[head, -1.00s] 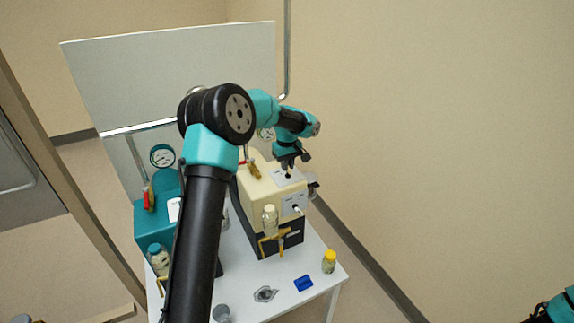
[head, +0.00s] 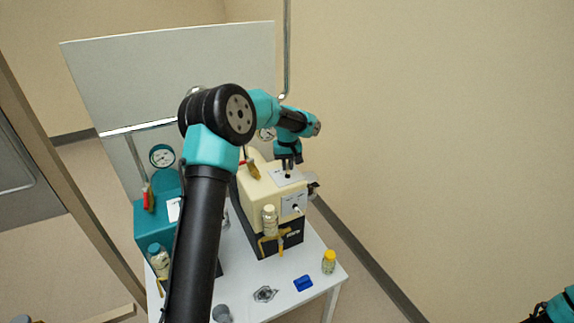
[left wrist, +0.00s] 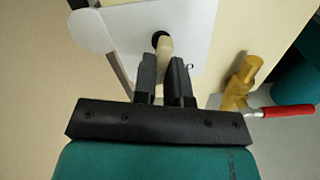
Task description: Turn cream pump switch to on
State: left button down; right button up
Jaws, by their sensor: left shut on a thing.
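The cream pump (head: 256,190) stands on the white table, its dark base below. Its top carries a white switch plate (head: 286,173), which also fills the upper middle of the left wrist view (left wrist: 200,35). There a pale switch lever (left wrist: 165,46) rises from a round black base, with a small mark printed nearby. My left gripper (head: 288,162) is over this plate. My right gripper is out of view; only a bit of my right arm shows at the lower right.
A teal pump (head: 150,222) stands left of the cream one, partly behind my left arm. A yellow valve with a red handle (left wrist: 285,111) is beside the switch plate. A yellow-capped jar (head: 329,262) and blue item (head: 303,283) lie near the table's front.

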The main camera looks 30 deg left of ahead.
aim_at(288, 166)
pick_arm(q)
jog(key=shift+m, duration=1.3)
jog(key=c, duration=1.2)
grip_release()
jog(key=shift+d, duration=0.1)
jog(key=shift+o, duration=0.2)
notch_tip(288, 166, up, 17)
jog(key=shift+r, duration=0.2)
